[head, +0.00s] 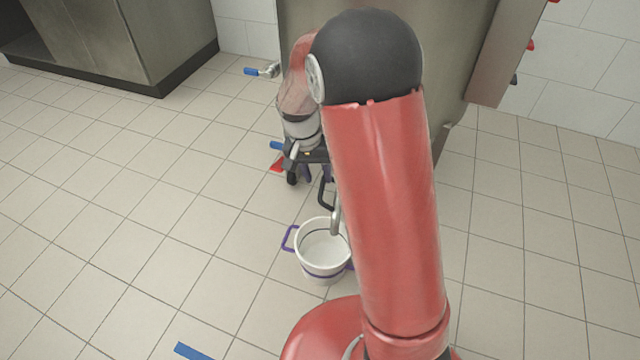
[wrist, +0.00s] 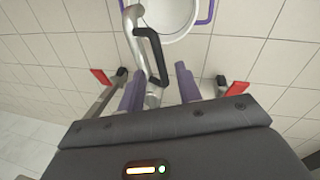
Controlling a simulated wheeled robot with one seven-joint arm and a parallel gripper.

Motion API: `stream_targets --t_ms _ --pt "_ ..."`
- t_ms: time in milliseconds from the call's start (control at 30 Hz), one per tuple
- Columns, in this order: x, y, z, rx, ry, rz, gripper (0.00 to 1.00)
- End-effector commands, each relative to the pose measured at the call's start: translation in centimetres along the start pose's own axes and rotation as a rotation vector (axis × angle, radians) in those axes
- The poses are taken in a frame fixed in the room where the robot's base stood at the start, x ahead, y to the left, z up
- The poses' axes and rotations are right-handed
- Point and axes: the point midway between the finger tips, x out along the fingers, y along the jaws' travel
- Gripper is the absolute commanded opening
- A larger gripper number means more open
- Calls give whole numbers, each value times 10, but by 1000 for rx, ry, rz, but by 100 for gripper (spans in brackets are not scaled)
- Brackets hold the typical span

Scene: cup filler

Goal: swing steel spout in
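The steel spout (head: 337,215) hangs down over the white pot in the head view, partly hidden by my arm. In the wrist view the steel spout (wrist: 135,38) runs from between my fingers up to the pot's rim, with a black loop handle (wrist: 156,55) on its right side. My gripper (wrist: 160,72) is open, its two purple fingers apart, with the handle's near end showing between them. I cannot tell whether either finger touches it. In the head view my gripper (head: 317,176) is just above the handle.
The white pot (head: 319,268) with purple handles stands below the spout. Levers with red ends (wrist: 101,76) flank my fingers in the wrist view. A steel cabinet (head: 130,40) stands at the back left. A blue strip (head: 192,351) lies at the front. The left floor is clear.

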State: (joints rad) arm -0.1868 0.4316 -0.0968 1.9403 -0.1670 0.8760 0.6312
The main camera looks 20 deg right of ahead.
Motion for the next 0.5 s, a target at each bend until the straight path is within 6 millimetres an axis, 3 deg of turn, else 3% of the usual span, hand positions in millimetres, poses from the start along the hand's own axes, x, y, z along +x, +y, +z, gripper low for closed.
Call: stream_targets --t_ms 200,500 --pt "28 0 0 0 -1 2 34" --pt "34 0 0 0 1 2 34"
